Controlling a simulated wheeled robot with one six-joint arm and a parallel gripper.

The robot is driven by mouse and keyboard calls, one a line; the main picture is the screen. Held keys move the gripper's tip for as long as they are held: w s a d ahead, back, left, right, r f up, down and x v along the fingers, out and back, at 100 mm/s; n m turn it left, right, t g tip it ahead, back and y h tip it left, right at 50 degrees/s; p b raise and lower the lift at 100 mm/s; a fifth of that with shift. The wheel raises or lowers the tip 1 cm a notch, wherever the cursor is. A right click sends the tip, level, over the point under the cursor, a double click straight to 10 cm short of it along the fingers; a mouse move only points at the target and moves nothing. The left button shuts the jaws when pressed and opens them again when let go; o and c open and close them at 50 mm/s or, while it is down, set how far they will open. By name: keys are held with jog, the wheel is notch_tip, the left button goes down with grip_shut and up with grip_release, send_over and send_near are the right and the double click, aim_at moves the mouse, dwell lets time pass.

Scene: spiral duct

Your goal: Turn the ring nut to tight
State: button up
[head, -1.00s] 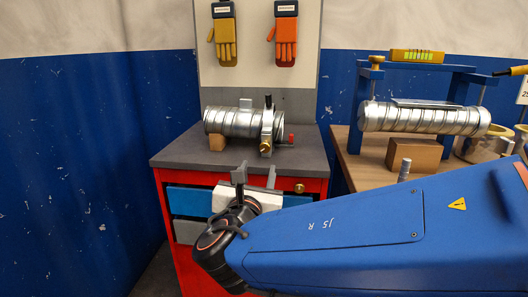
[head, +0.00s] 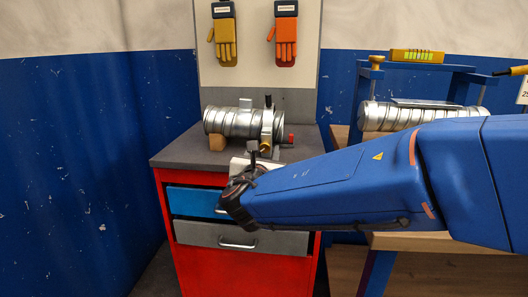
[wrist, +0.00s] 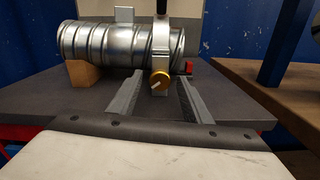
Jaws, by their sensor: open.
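The ring nut (wrist: 160,79) is a small brass knob on the lower front of a ring clamp (wrist: 163,45) around a short spiral duct (wrist: 95,45). A pale slanted mark shows on its face. The nut also shows in the head view (head: 265,146). My gripper (wrist: 160,90) is open and points at the nut. Its two grey fingers lie left and right of the nut in the wrist view, with nothing held. I cannot tell whether the tips reach past the nut's face. In the head view my gripper (head: 264,154) is partly hidden by my arm.
The duct rests on a wooden block (wrist: 83,75) on a grey-topped cabinet (head: 177,153). A red part (wrist: 189,66) sits right of the clamp. A second duct (head: 388,116) lies on a bench at right. Gloves (head: 225,42) hang behind. The cabinet top's left side is free.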

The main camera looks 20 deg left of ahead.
jog(key=c, duration=1)
jog(key=shift+m, duration=2.5)
jog(key=shift+c, duration=0.2)
jog(key=o, duration=1)
jog(key=shift+o, duration=0.2)
jog(key=shift+s, duration=0.1)
jog(key=v, duration=1.7)
jog(key=shift+d, duration=0.15)
jog(key=shift+s, duration=0.1)
